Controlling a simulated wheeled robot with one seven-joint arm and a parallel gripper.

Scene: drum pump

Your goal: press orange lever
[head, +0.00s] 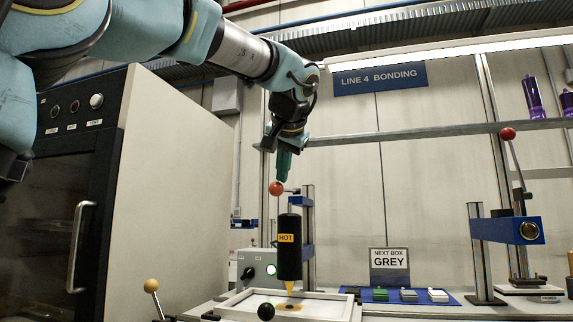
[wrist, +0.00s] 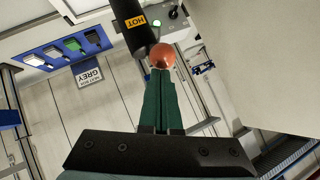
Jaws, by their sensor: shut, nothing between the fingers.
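The orange ball knob (head: 276,188) sits on a thin lever at the top of the drum pump stand. The black cylinder (head: 289,248) with a yellow HOT label hangs beside and below it. My gripper (head: 281,176) points down with its green fingers shut and empty, the tips right above the knob. In the wrist view the shut fingers (wrist: 161,78) reach up to the orange knob (wrist: 163,56), which lies just past the tips. I cannot tell whether they touch. The lever's arm is mostly hidden behind the knob in the wrist view.
A red-knobbed lever (head: 508,133) stands on a blue press at right. A yellow knob (head: 151,286) and a black knob (head: 266,311) are at the front. A blue mat (head: 378,296) holds several small boxes beside a GREY sign (head: 389,262). An oven cabinet (head: 170,180) stands left.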

